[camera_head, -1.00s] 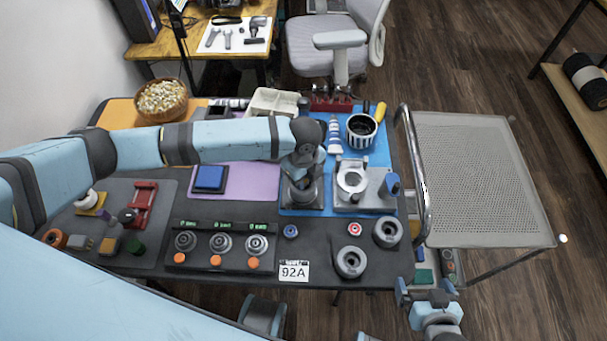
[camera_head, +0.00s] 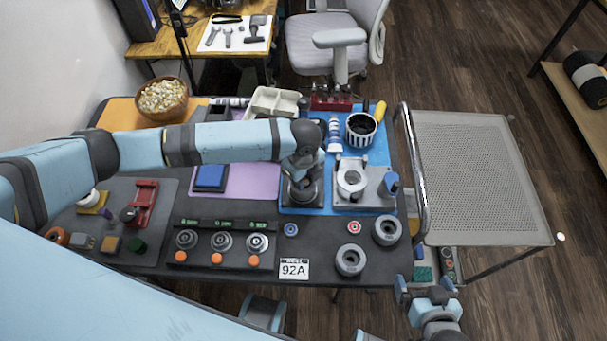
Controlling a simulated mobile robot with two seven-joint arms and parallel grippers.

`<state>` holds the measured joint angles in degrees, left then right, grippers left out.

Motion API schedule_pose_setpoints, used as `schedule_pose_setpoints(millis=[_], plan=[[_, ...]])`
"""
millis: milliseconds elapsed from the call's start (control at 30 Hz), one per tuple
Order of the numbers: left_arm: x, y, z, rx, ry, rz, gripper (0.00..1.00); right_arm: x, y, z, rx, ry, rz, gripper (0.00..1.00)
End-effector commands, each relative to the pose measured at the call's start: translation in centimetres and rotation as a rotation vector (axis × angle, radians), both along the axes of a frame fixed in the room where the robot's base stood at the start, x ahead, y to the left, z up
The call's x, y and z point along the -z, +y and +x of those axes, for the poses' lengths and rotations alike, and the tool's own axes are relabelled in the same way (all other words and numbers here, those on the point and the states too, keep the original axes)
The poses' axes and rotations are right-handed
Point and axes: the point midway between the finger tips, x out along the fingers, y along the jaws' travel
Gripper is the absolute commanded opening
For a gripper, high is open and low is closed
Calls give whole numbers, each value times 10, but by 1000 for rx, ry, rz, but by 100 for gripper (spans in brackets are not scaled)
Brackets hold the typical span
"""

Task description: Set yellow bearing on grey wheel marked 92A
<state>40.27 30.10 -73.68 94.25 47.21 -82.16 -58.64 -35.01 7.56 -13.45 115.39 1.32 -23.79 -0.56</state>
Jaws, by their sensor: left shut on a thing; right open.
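Two grey wheels lie on the dark table's right front: a near wheel (camera_head: 350,272) and one further back to the right (camera_head: 386,241). A white card reading 92A (camera_head: 294,269) lies at the front edge, left of the near wheel. Markings on the wheels are too small to read. I see a blue-centred bearing (camera_head: 291,230) and a red-centred bearing (camera_head: 354,227), but no yellow bearing. My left gripper (camera_head: 302,194) points down over a dark plate behind the blue bearing. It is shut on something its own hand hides. My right gripper (camera_head: 426,290) is open and empty beyond the table's right front corner.
A grey fixture with a blue knob (camera_head: 363,188) stands right beside my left gripper. A panel of dials and orange buttons (camera_head: 220,244) lies to the left. A striped cup (camera_head: 361,130) stands behind. A perforated cart (camera_head: 485,180) stands to the right.

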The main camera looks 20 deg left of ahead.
Motion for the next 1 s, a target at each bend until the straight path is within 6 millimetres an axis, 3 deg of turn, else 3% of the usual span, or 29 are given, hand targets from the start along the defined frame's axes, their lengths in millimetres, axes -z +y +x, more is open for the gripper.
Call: schedule_pose_setpoints(millis=[1000], plan=[[3, 0, -1, 1, 2, 1, 11, -10, 0, 0, 1, 0, -1, 100]])
